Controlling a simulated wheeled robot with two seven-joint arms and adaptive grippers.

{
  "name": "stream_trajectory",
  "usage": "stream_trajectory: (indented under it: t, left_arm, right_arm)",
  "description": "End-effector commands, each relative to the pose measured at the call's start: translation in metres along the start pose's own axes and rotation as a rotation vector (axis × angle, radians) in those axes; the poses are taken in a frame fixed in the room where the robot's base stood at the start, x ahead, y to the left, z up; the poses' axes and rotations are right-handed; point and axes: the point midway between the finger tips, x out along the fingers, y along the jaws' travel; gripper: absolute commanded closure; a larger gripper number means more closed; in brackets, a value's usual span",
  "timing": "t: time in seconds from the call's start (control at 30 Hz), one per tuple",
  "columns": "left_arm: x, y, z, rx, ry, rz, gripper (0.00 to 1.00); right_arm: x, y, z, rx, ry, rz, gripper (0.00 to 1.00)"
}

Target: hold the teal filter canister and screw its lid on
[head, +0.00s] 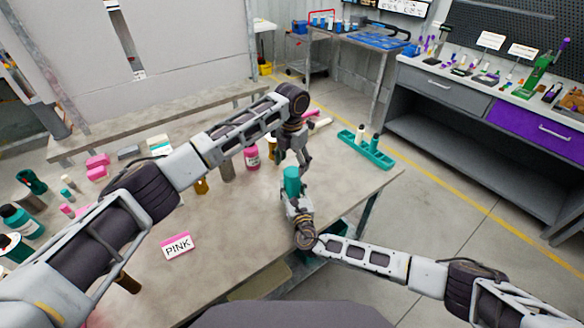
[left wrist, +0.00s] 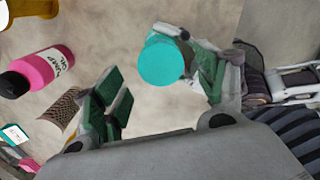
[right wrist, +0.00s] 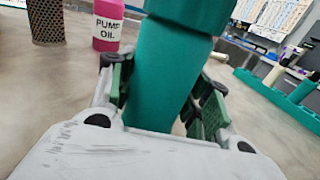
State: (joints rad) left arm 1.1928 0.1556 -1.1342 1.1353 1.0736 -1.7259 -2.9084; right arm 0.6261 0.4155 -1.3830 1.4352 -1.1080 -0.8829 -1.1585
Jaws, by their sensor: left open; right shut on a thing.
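The teal canister (head: 292,188) stands upright in my right gripper (head: 297,207), near the table's right front edge. In the right wrist view, the fingers close on both sides of its body (right wrist: 158,80). A wider teal lid (right wrist: 185,10) sits on top of the body; how tightly it is seated I cannot tell. My left gripper (head: 293,160) points down just above the canister. In the left wrist view, its fingers (left wrist: 160,88) are spread, with the round teal lid top (left wrist: 165,63) between them, closer to the right finger. I cannot tell whether that finger touches it.
A pink pump oil bottle (head: 252,158) and a dark mesh cylinder (right wrist: 45,20) stand behind the canister. A teal rack (head: 366,151) lies at the table's far right. Several bottles and blocks crowd the left side.

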Motion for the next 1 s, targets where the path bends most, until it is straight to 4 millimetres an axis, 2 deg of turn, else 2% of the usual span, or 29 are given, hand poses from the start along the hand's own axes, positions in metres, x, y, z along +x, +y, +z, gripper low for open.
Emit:
stream_trajectory:
  t: [0.13,0.4,0.47,0.57,0.77,1.0]
  left_arm:
    - [-0.009,0.0,0.0,0.001,-0.001,0.0,0.28]
    - [-0.011,0.0,0.0,0.001,0.0,0.0,0.28]
    - [-0.011,0.0,0.0,0.001,0.0,0.0,0.31]
    - [-0.012,0.0,0.001,0.001,-0.003,0.002,0.31]
    - [-0.031,0.0,0.008,0.003,-0.031,0.004,0.31]
    - [-0.035,0.0,0.008,-0.142,-0.032,0.0,0.31]
  right_arm:
    - [-0.001,0.0,-0.001,0.0,0.002,0.001,1.0]
    - [-0.001,0.0,-0.001,0.0,0.002,0.001,1.0]
    - [-0.001,0.001,-0.001,0.0,0.002,0.001,1.0]
    - [-0.001,0.001,-0.001,0.0,0.001,0.001,1.0]
    - [-0.001,0.001,-0.001,0.0,0.002,0.001,1.0]
    - [0.0,0.001,-0.001,0.0,0.001,0.001,1.0]
